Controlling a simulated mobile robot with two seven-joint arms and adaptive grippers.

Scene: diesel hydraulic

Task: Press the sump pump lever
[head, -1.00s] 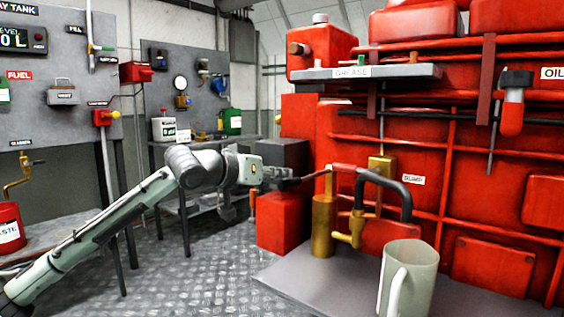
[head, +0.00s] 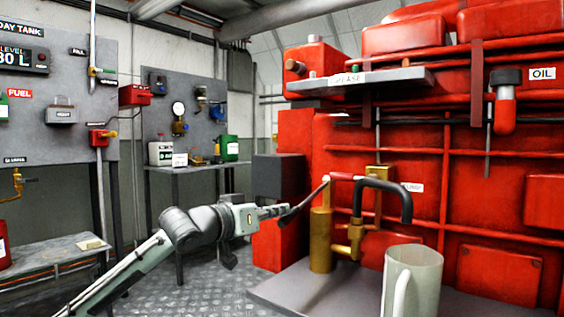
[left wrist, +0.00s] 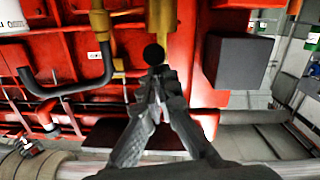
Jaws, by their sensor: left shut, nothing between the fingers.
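The sump pump is a brass cylinder (head: 320,240) with a lever (head: 341,177) at its top, whose red part looks roughly level. A label (head: 412,187), too small to read now, is on the red engine to the right. My left gripper (head: 326,182) is shut and empty, its dark fingers slanting up to the lever's left end. In the left wrist view, the closed fingertips (left wrist: 157,74) sit just below a round black end (left wrist: 154,53), probably of the lever; I cannot tell whether they touch. My right gripper is out of view.
A black curved pipe (head: 405,205) arches beside the pump over a pale jug (head: 415,270). The red engine (head: 470,215) fills the right side. A dark box (head: 279,176) is behind my gripper. A low bench (head: 50,255) stands at left, with open floor between.

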